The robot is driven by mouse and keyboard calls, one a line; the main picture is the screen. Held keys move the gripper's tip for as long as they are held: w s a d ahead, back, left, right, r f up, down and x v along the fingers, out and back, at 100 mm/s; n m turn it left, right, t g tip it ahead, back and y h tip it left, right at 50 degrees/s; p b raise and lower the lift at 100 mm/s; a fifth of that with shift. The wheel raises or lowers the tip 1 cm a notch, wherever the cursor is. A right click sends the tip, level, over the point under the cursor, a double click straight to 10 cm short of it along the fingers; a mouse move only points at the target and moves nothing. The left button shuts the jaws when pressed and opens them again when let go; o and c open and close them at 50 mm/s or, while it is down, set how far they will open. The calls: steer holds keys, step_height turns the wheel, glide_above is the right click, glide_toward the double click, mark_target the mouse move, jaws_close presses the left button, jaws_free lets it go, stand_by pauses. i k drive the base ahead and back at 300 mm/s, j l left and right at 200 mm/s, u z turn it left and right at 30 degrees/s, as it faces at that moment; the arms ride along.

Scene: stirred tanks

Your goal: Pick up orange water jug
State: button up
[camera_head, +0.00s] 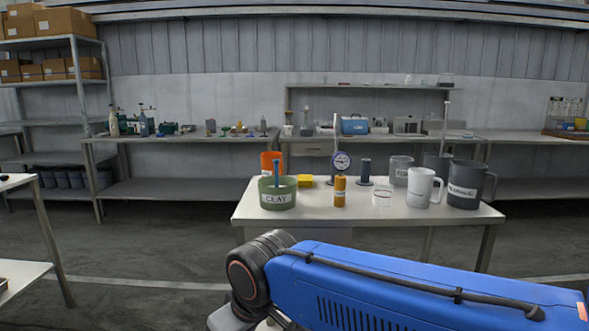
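An orange container (270,160), likely the orange water jug, stands on the white table (330,219) near its back left. Its lower part is hidden behind a green tub (277,202) labelled CLAY, which has a blue stick upright in it. No handle of the orange container can be made out. My blue arm crosses the lower right of the head view, in front of the table. My gripper does not show in this view.
On the table are a yellow block (305,181), an orange cylinder (340,191), a gauge (342,161), a clear beaker (381,198), a white jug (423,188) and a dark grey jug (465,186). Shelving and a cluttered bench line the back wall. Open floor lies left of the table.

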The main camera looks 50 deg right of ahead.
mark_target(268, 167)
steer(key=i+l+z, duration=0.1)
steer(key=l+z, duration=0.2)
steer(key=i+l+z, duration=0.1)
steer(key=l+z, duration=0.15)
steer(key=i+l+z, duration=0.15)
steer(key=l+z, duration=0.15)
steer(key=k+j, duration=0.15)
steer(key=j, duration=0.15)
steer(key=k+j, duration=0.3)
steer(key=j, duration=0.25)
